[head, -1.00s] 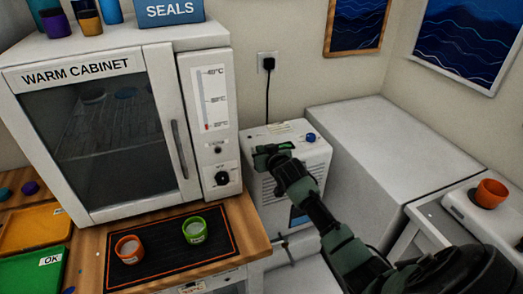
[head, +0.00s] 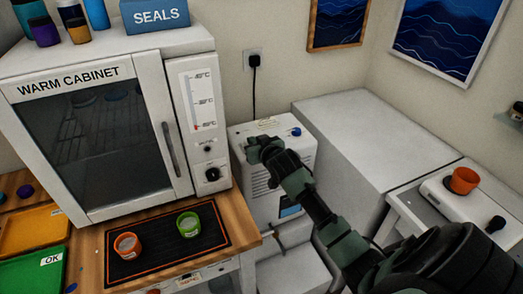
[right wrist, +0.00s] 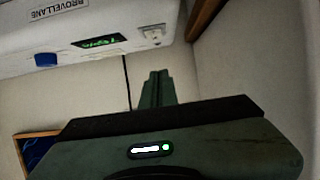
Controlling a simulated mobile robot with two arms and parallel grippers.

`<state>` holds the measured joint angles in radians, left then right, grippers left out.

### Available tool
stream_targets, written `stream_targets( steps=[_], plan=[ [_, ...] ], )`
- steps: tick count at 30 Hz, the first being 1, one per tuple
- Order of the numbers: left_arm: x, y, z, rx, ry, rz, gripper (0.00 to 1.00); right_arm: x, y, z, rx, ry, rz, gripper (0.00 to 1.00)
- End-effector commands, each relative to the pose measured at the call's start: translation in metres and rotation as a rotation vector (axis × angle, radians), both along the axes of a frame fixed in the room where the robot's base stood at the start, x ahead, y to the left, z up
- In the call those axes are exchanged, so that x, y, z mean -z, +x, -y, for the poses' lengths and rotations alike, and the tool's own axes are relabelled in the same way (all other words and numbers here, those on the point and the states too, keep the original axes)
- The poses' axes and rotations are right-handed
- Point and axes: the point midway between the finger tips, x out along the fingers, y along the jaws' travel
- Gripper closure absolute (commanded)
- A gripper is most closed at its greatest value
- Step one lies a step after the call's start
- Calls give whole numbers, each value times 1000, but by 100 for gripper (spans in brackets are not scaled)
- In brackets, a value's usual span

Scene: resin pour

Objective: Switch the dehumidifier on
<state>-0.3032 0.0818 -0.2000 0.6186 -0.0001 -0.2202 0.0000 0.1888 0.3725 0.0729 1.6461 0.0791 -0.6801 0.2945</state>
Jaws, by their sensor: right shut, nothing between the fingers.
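The dehumidifier (head: 308,160) is a white box with a vented front and a blue knob (head: 296,132) on top. It stands right of the warm cabinet. In the right wrist view its top (right wrist: 60,28) appears upside down, with the blue knob (right wrist: 46,60), a small display (right wrist: 97,42) with lit green characters too blurred to read, and a pale switch-like part (right wrist: 152,33). My right gripper (head: 256,147) is shut and empty at the box's upper left. Its fingers (right wrist: 158,76) point towards the switch-like part; whether they touch it I cannot tell. My left gripper is out of view.
The warm cabinet (head: 150,60) stands close left of my right gripper. Orange and green cups stand on a black mat (head: 150,262) in front. A large white box (head: 360,130) is to the right. A cord runs to a wall socket (head: 253,60).

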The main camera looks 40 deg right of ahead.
Motion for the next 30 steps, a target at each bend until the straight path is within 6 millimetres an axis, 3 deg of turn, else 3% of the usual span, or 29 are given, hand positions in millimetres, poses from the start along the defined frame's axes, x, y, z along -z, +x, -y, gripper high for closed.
stream_targets(
  steps=[6,12,30],
  plan=[
    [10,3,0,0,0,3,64,-3,-39,-9,0,-1,2,100],
    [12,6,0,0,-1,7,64,-7,-60,-14,0,0,2,100],
    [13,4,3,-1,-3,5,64,-9,-65,-15,1,-1,2,100]
  ],
)
